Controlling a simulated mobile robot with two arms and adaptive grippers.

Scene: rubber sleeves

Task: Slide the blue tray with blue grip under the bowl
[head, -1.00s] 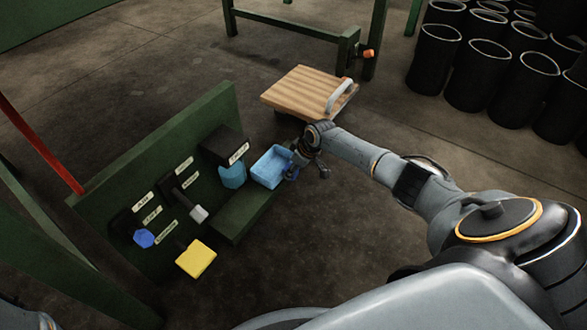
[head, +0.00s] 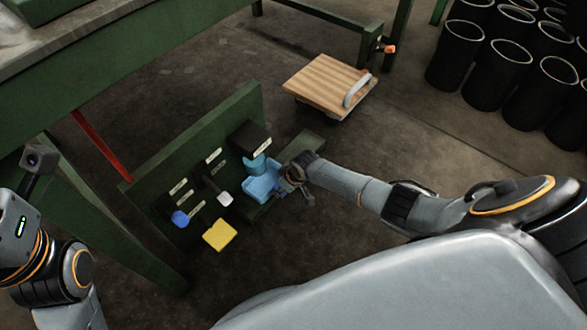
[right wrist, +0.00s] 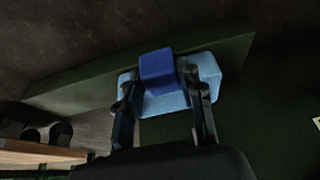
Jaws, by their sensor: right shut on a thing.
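The light blue tray (head: 261,188) sits low at the right end of the green panel's ledge. Its dark blue grip (right wrist: 157,70) shows in the right wrist view, in front of the light blue tray body (right wrist: 205,72). My right gripper (head: 297,181) is at the tray's right side, shut on the grip; its fingers (right wrist: 161,86) flank it in the wrist view. A light blue rounded piece (head: 255,164), seemingly the bowl, hangs below a dark labelled box. The tray overlaps its lower edge in the head view; whether they touch is unclear. My left arm shows at the left edge, its fingers out of sight.
The green panel (head: 215,123) also bears a yellow square (head: 219,235), a blue knob (head: 180,218) and a whitish-tipped handle (head: 224,198). A wooden-topped cart (head: 323,82) stands behind. Black barrels (head: 500,70) fill the upper right. Open floor lies between.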

